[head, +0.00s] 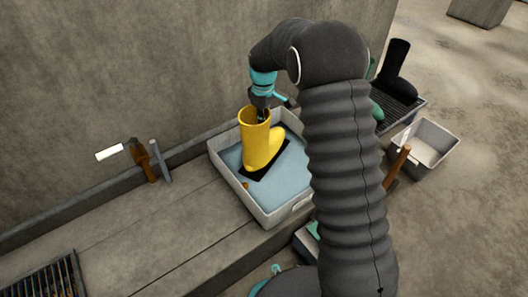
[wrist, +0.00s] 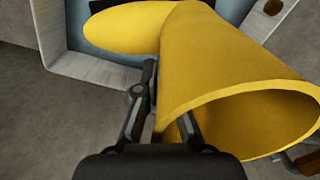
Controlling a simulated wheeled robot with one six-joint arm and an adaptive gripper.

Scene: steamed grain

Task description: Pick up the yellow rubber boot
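The yellow rubber boot (head: 258,145) stands upright in a light-grey tray (head: 224,167) with blue water-like filling, on a dark patch, its toe to the right in the head view. My gripper (head: 262,112) is down at the boot's open top. In the wrist view the boot (wrist: 215,60) fills the right side, its opening facing the camera. My gripper (wrist: 166,105) straddles the rim, one finger outside the shaft and the other inside the opening. The fingers are parted, with yellow wall between them. The inner fingertip is hidden.
A concrete wall (head: 120,80) rises behind the ledge. A hammer (head: 142,160) leans on the left. A black boot (head: 396,66) stands on a grate at the right, near a grey bin (head: 446,150). The ledge left of the tray is mostly clear.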

